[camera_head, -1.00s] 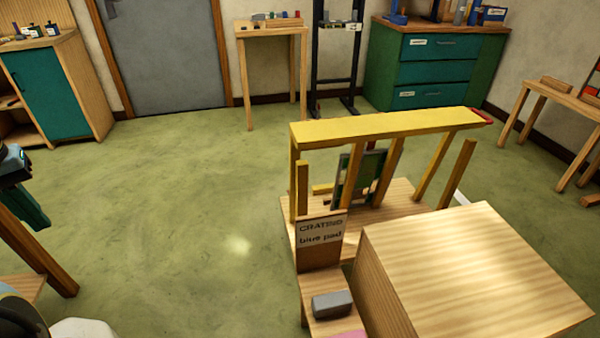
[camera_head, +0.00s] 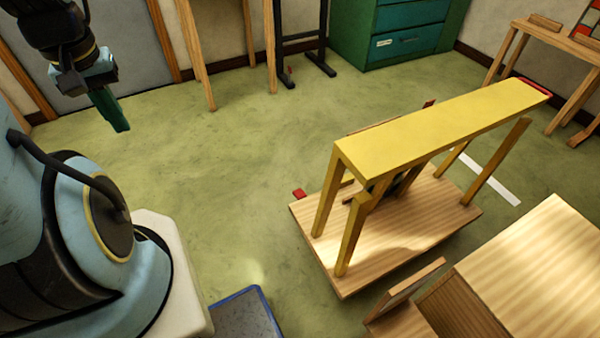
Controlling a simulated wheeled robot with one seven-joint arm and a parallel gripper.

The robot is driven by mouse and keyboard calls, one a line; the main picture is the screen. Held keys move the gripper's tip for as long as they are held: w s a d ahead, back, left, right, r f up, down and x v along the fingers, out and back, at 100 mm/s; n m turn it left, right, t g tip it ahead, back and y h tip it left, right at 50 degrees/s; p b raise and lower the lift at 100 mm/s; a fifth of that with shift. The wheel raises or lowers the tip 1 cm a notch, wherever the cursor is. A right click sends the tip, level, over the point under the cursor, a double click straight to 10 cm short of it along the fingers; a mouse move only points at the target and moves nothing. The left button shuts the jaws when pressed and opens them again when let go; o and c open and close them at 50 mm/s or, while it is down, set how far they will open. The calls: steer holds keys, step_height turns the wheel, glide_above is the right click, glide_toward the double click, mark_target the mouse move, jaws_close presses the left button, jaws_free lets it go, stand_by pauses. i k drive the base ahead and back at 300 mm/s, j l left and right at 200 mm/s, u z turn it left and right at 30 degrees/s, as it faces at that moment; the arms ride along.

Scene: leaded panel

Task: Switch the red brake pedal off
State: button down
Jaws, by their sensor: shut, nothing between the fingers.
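A small red block (camera_head: 299,193), which looks like the brake pedal, sticks out at the left back corner of the wooden cart base (camera_head: 415,235). I cannot tell from here whether it is pressed or raised. The cart carries a long yellow top beam (camera_head: 440,125) on slanted legs. My gripper (camera_head: 112,112), with dark green fingers, is shut and empty. It hangs at the upper left, above the floor, well to the left of the red block and apart from it.
A pale wooden box (camera_head: 540,270) stands at the lower right. A blue-edged mat or tray (camera_head: 245,315) lies at the bottom middle. A green drawer cabinet (camera_head: 400,35) stands at the back. Open green floor (camera_head: 220,170) lies between my gripper and the cart.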

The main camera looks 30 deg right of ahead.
mark_target(299, 193)
steer(key=i+z, duration=0.15)
steer(key=i, duration=0.45)
steer(key=i+z, duration=0.2)
steer(key=i, duration=0.4)
steer(key=i+j+z, duration=0.15)
steer(key=i, duration=0.4)
steer(key=i+j+z, duration=0.15)
steer(key=i, duration=0.45)
